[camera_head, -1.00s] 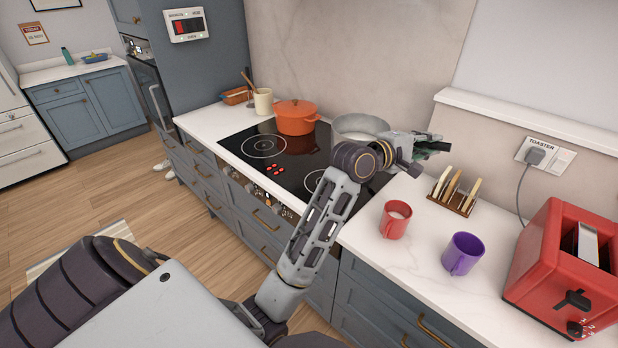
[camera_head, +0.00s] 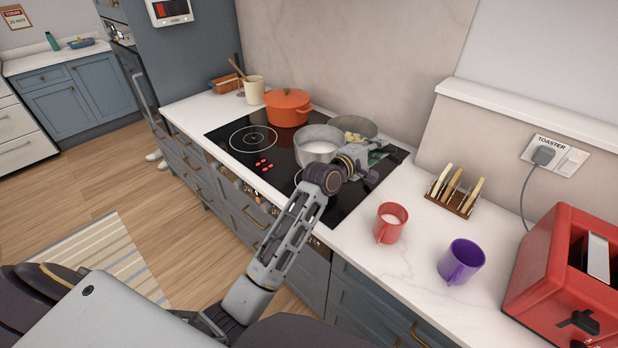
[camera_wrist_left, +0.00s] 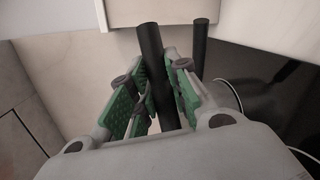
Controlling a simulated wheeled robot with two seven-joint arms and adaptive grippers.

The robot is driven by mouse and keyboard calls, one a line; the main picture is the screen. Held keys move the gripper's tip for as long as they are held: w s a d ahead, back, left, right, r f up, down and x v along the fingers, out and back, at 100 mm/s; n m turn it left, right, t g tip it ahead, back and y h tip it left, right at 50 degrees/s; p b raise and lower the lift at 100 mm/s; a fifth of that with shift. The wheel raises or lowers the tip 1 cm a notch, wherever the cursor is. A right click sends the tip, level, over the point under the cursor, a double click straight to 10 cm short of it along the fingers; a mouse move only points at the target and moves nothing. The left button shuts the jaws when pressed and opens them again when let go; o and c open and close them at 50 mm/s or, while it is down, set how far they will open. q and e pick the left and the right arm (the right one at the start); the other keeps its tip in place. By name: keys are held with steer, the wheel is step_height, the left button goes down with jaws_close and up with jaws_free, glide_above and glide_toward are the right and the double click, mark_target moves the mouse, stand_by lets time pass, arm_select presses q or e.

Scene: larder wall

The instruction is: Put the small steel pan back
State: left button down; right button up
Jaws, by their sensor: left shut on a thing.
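A steel pan with white contents (camera_head: 318,147) is over the black hob (camera_head: 232,139); I cannot tell whether it touches the glass. My left gripper (camera_head: 377,156) is at its right side. In the left wrist view its green-padded fingers (camera_wrist_left: 155,78) are shut on a black handle (camera_wrist_left: 150,45). A second steel pan (camera_head: 362,127) with yellow pieces in it stands just behind, partly hidden by the first pan and my gripper. Another black handle (camera_wrist_left: 201,48) shows right of the held one. My right gripper is out of view.
An orange lidded pot (camera_head: 288,108) stands on the hob's back left. A red mug (camera_head: 390,225), a purple mug (camera_head: 461,262), a toast rack (camera_head: 452,192) and a red toaster (camera_head: 560,270) stand on the right counter. The hob's front left is clear.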

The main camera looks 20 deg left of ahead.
arm_select(q)
steer(key=shift+w+a, duration=0.25)
steer(key=shift+a, duration=0.1)
steer(key=shift+s+r+y, duration=0.1)
steer(key=shift+r+y, duration=0.15)
steer(key=shift+y, duration=0.05)
steer(key=shift+f, duration=0.9)
step_height(320, 180, down, 5)
steer(key=shift+r, duration=0.2)
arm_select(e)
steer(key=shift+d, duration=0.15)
